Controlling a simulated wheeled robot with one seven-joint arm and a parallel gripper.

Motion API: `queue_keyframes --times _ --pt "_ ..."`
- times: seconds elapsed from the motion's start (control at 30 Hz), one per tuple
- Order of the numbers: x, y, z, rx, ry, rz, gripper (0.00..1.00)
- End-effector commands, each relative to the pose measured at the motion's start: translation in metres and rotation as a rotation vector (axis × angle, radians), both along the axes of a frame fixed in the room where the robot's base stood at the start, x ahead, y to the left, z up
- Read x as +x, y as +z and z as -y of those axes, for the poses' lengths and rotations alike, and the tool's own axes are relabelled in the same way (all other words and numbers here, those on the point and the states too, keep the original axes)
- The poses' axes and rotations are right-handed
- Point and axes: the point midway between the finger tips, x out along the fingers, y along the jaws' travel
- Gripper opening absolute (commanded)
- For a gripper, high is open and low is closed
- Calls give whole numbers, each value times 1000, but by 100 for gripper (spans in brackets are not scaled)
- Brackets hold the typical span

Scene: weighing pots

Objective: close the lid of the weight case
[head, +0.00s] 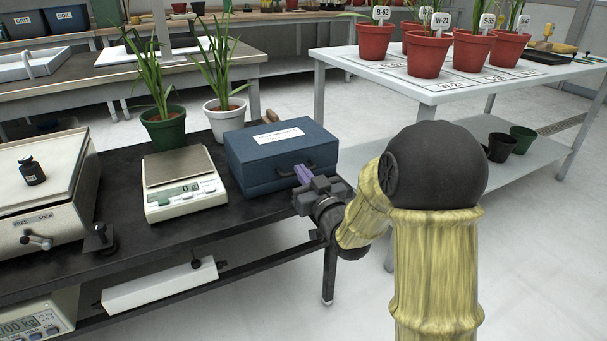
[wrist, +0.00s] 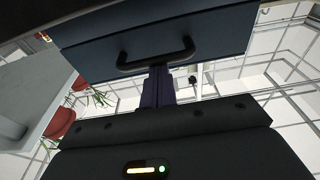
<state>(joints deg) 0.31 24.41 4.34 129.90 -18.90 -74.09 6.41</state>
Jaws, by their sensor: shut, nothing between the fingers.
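The blue weight case (head: 262,157) stands on the black bench with its lid (head: 303,139) down and a white label on top. No gap shows between lid and body in the head view. My gripper (head: 303,174) is at the case's front face, by the dark handle, with its purple fingers together and empty. In the wrist view the fingers (wrist: 158,84) point at the handle (wrist: 157,59) on the blue front of the case. I cannot tell whether the fingertips touch the handle or the case.
A balance (head: 184,183) reading 0 g stands left of the case. Potted plants in a green pot (head: 164,127) and a white pot (head: 226,118) stand behind. A larger scale (head: 45,190) is at far left. A white table (head: 440,88) with red pots is at right.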

Motion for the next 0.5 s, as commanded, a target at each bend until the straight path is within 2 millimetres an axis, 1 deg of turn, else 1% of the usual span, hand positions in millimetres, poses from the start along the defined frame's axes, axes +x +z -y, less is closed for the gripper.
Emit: queue_keyframes --times 0.03,0.23,0.37,0.47,0.5 --pt "-2 -15 0 -8 1 -38 0" --pt "-2 -14 0 -9 1 -37 0" --pt "-3 -5 0 -8 2 -33 0" --pt "-4 9 1 -7 3 -26 0" --pt "-5 17 1 -6 2 -21 0"
